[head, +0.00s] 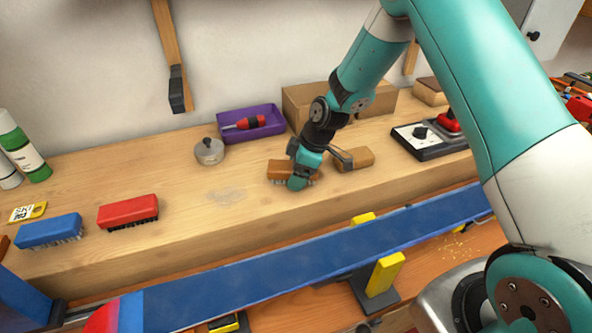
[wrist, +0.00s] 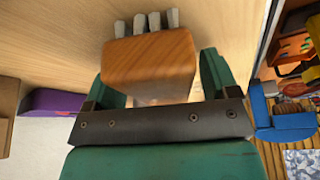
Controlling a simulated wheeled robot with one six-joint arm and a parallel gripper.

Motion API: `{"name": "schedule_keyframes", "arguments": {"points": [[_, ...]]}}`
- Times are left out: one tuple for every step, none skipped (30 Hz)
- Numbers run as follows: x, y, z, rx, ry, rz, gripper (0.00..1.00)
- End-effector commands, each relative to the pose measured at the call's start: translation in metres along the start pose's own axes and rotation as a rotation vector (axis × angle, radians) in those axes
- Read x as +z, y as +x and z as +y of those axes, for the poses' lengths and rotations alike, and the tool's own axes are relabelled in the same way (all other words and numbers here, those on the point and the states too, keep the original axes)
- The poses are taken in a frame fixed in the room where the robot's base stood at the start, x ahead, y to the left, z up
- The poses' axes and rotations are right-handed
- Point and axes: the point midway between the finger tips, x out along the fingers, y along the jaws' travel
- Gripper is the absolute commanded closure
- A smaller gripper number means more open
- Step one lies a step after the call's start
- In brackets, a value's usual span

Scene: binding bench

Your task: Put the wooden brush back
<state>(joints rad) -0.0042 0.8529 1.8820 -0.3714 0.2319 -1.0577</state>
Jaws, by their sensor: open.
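A wooden brush (head: 280,169) with pale bristles stands bristles down on the bench, partly hidden behind my gripper (head: 306,166). In the wrist view the brush (wrist: 150,66) fills the space between the two green fingers of my gripper (wrist: 162,72), its grey tufts at the top edge. The fingers are open, one on each side of the brush, with a small gap visible at the right. I cannot tell whether the left finger touches it. A second brown wooden block (head: 356,158) lies just right of my gripper; I cannot see whether it has bristles.
A red brush (head: 127,210) and a blue brush (head: 50,230) stand at the left. A round metal tin (head: 209,152), a purple tray (head: 268,130) with a red tool and a cardboard box (head: 298,102) are behind. A blue belt (head: 300,250) runs along the front.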

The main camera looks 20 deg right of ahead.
Motion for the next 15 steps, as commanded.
{"name": "schedule_keyframes", "arguments": {"points": [[0.000, -0.005, 0.001, 0.003, 0.000, 0.001, 0.20], [0.000, -0.008, 0.001, 0.004, 0.000, 0.002, 0.20], [0.000, -0.014, 0.002, 0.005, 0.000, 0.002, 0.20], [0.000, -0.019, 0.001, 0.005, 0.000, 0.002, 0.20], [0.000, -0.024, 0.001, 0.006, 0.000, 0.002, 0.20], [0.000, -0.033, 0.002, 0.007, 0.000, 0.003, 0.20], [0.000, -0.040, 0.002, 0.008, 0.000, 0.003, 0.20], [0.001, -0.047, 0.002, 0.007, 0.000, 0.002, 0.20], [0.001, -0.056, 0.002, 0.007, 0.000, 0.002, 0.20], [0.001, -0.063, 0.001, 0.007, 0.000, 0.002, 0.20], [0.001, -0.070, 0.001, 0.007, -0.001, 0.002, 0.20], [0.001, -0.078, 0.001, 0.007, -0.001, 0.003, 0.20], [0.001, -0.085, 0.001, 0.006, -0.001, 0.002, 0.20], [0.001, -0.090, 0.001, 0.006, -0.001, 0.002, 0.20], [0.001, -0.097, 0.001, 0.005, -0.001, 0.001, 0.20]]}}
